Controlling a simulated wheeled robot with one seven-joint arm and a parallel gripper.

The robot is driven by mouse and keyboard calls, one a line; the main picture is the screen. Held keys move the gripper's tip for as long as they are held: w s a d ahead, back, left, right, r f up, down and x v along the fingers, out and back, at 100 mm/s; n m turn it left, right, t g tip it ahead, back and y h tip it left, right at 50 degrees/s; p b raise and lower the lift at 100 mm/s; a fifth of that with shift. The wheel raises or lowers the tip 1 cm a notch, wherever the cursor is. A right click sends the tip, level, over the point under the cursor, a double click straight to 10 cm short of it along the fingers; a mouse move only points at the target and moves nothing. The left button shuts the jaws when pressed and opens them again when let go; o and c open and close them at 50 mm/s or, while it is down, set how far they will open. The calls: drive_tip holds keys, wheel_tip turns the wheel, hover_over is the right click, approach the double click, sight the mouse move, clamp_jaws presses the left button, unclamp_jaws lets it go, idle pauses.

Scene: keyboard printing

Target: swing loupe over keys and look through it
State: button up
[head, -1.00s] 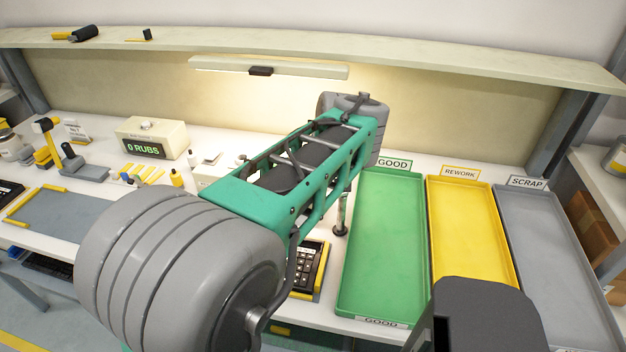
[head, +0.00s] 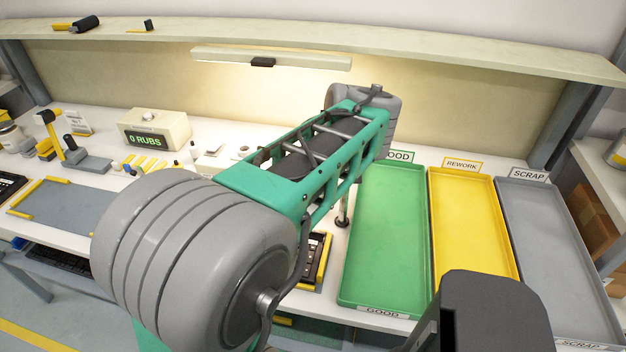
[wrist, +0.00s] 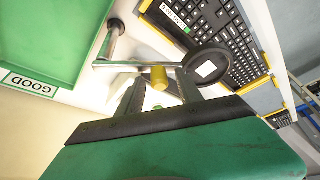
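The loupe shows in the wrist view as a dark round ring (wrist: 207,68) on a thin metal arm with a yellow knob (wrist: 159,77). Its post (wrist: 113,38) stands beside the green tray. The ring overlaps the edge of the black keyboard (wrist: 218,35) in this view; a pale label shows inside it. My gripper (wrist: 160,80) is open, with the yellow knob between its fingertips and gaps visible on both sides. In the head view my arm hides the gripper and the loupe's ring; the post (head: 343,210) and part of the keyboard (head: 313,258) show.
The green GOOD tray (head: 352,285), yellow REWORK tray (head: 437,265) and grey SCRAP tray (head: 512,262) lie to the right. A counter box reading 0 RUBS (head: 157,128) stands at the back left. A grey mat (head: 70,205) with yellow edges lies left.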

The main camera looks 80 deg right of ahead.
drive_tip(key=shift+r, duration=0.1)
drive_tip(key=p+v, duration=0.1)
drive_tip(key=v, duration=0.6)
drive_tip(key=shift+r+p, duration=0.25)
drive_tip(key=shift+p, duration=0.1)
drive_tip(key=shift+s+a, duration=0.15)
